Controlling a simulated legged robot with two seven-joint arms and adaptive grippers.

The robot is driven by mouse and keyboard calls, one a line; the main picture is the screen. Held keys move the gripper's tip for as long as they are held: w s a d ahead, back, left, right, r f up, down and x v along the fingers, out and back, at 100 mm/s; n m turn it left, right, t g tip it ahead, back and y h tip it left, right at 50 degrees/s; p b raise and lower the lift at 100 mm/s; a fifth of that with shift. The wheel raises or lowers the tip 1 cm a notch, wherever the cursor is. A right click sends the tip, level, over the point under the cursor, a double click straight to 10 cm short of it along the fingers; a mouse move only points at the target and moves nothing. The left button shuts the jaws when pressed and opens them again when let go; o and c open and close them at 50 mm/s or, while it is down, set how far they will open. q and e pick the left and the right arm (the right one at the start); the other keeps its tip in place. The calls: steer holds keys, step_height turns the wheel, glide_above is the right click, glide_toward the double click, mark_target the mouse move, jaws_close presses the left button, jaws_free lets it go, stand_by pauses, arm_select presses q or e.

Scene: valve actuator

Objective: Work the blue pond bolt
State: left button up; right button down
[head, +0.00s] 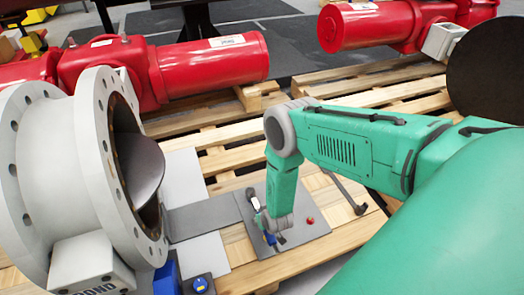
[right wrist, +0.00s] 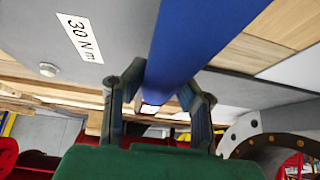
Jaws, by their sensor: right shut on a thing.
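A blue bar (right wrist: 190,40) runs down from the top edge of the right wrist view into my right gripper (right wrist: 165,105). The dark fingers stand on both sides of the bar and are shut on it. In the head view my right gripper (head: 268,232) is small and partly hidden by its own wrist, low over a grey plate (head: 295,240); a bit of blue (head: 270,239) shows at it. A blue block (head: 167,280) and a blue round knob (head: 201,285) stand at the bottom edge, beside a white block lettered "OND" (head: 90,268). I cannot tell which blue part is the bolt. My left gripper is out of view.
A large white flanged valve (head: 65,150) with a dark disc (head: 138,165) fills the left. Red actuators (head: 210,65) lie behind on wooden pallets (head: 225,135). A red knob (head: 310,221) sits on the grey plate. A "30 Nm" label (right wrist: 79,38) shows beside the bar.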

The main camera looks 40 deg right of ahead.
steer(key=shift+f, duration=0.3)
steer(key=shift+w+a+b, duration=0.1)
steer(key=shift+w+b, duration=0.05)
steer(key=shift+b, duration=0.15)
steer(key=shift+w+a+m+h+b, duration=0.25)
steer(key=shift+a+m+h+b, duration=0.05)
steer(key=shift+a+m, duration=0.2)
steer(key=shift+w+a+m+h+b, duration=0.2)
steer(key=shift+a+m+h+b, duration=0.1)
steer(key=shift+a+m, duration=0.15)
steer(key=shift+a, duration=0.1)
steer(key=shift+w+a+m, duration=0.25)
steer(key=shift+a+m, duration=0.1)
steer(key=shift+m, duration=0.2)
steer(key=shift+w+a+r+m+g+h, duration=0.1)
steer(key=shift+w+a+m+g+h, duration=0.3)
steer(key=shift+a+m+h, duration=0.15)
steer(key=shift+w, duration=0.1)
steer(key=shift+w+a+m+g+h, duration=0.4)
steer(key=shift+w+a+m, duration=0.4)
steer(key=shift+m, duration=0.25)
